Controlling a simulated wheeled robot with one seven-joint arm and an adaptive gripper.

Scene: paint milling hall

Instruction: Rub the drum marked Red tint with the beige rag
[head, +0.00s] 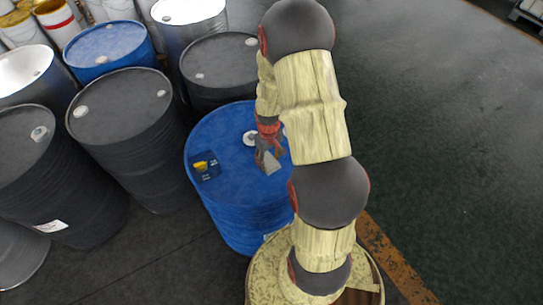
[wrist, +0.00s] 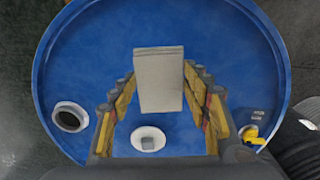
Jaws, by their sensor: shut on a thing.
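My gripper (head: 268,158) is over the top of a blue drum (head: 225,150), which fills most of the wrist view (wrist: 90,60). My gripper's two fingers (wrist: 160,85) are shut on a pale grey-beige folded pad, which looks like the rag (wrist: 160,65); it shows small in the head view (head: 271,164). I cannot tell whether the pad touches the lid.
Dark drums (head: 122,115) (head: 215,65) stand close on the left and behind. Another blue drum (head: 108,45) and white pails (head: 57,22) stand farther back. The blue lid has a white cap (wrist: 148,139) and a dark-holed bung (wrist: 70,117). Floor on the right is clear.

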